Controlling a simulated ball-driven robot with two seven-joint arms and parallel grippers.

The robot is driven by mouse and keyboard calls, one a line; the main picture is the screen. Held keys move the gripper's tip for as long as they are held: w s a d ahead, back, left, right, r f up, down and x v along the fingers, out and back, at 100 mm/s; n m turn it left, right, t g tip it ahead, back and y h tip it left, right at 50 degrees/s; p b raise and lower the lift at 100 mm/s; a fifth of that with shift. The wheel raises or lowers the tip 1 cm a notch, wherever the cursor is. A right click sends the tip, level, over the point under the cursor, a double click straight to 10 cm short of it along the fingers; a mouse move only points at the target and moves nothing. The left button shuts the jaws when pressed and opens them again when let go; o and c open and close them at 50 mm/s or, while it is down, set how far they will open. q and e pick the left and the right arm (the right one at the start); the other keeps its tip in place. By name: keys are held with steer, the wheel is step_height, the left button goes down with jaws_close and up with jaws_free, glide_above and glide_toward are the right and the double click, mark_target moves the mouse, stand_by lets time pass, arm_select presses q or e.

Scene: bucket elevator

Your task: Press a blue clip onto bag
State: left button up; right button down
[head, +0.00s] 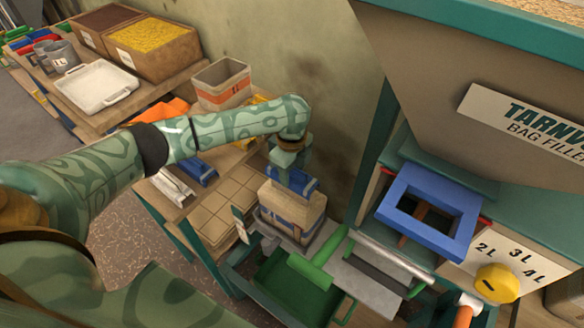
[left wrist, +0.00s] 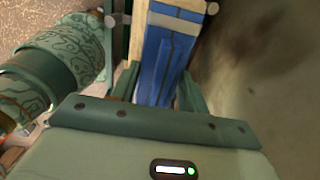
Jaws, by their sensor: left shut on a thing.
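My left gripper (head: 294,172) is above a small beige bag (head: 291,202) and shut on a blue clip (head: 300,184). The clip lies along the bag's top edge; I cannot tell whether it is fully pressed on. The bag stands upright on a metal tray by the wall, with a blue band low on its side. In the left wrist view the blue clip (left wrist: 160,60) shows between my fingers, with a pale strip of what looks like the bag beside it. More blue clips (head: 200,170) lie on the bench at the left. My right gripper is not in view.
The bag filler has a blue frame (head: 462,233) and a yellow knob (head: 497,283). A striped bin (head: 222,84) stands behind my arm. The wall is close behind the bag.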

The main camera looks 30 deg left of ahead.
arm_select(q)
steer(key=shift+f, duration=0.9)
stand_by(0.6)
steer(key=o, duration=1)
steer(key=shift+o, duration=0.2)
steer(key=shift+r, duration=0.15)
step_height(320, 180, up, 16)
steer(key=p, duration=0.7)
